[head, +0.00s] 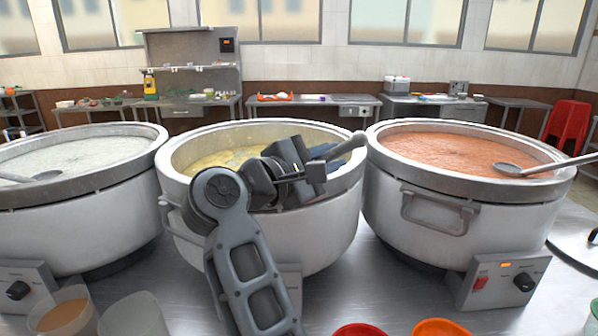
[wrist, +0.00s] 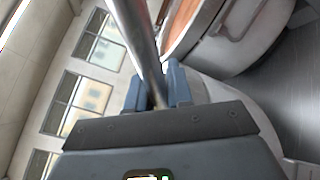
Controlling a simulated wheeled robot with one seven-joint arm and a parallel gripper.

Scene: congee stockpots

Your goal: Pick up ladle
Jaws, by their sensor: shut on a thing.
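My gripper (head: 338,153) is over the right side of the middle pot (head: 262,222), which holds yellow congee. In the wrist view its blue-grey fingers (wrist: 156,90) are shut on the shiny metal handle of a ladle (wrist: 137,38). The handle runs up out of the top of that view. The ladle's bowl is not visible, and my arm hides much of the middle pot in the head view. A second ladle (head: 545,165) rests in the right pot, its handle over the right rim. A third ladle (head: 38,178) lies in the left pot.
The left pot (head: 85,210) holds pale congee and the right pot (head: 400,212) holds orange congee; both stand close beside the middle pot. Cups (head: 135,315) and control boxes (head: 503,278) stand at the front. A lid (head: 575,238) lies at the far right.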

